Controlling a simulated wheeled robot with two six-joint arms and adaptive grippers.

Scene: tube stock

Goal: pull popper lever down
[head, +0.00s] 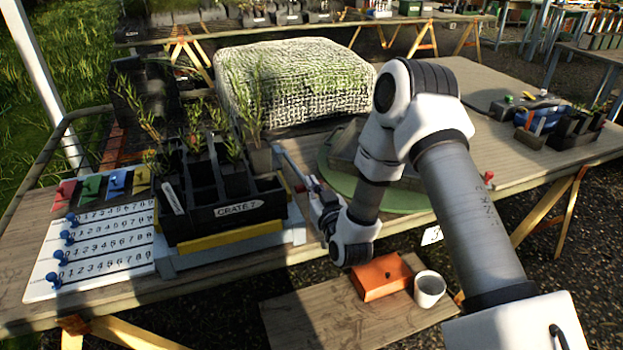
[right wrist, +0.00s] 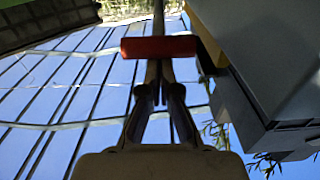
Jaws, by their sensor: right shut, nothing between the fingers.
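The popper's grey frame (head: 235,257) lies at the table's front edge, with a yellow plate (head: 229,236) in it under the black crate labelled CRATE 7 (head: 185,233). The crate holds several potted seedlings. The lever's red crossbar handle (right wrist: 158,47) shows in the right wrist view, on a thin grey shaft. My right gripper (head: 312,190) is at the right side of the crate, by the lever. In the right wrist view its fingers (right wrist: 161,85) are shut and empty, close to the red handle; whether they touch it I cannot tell. My left gripper is out of view.
A numbered white board (head: 95,248) with blue pegs lies left of the crate. A green turntable (head: 405,200) and a net-covered mound (head: 292,80) are behind my right arm. An orange box (head: 381,277) and a white cup (head: 429,289) stand on a lower board in front.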

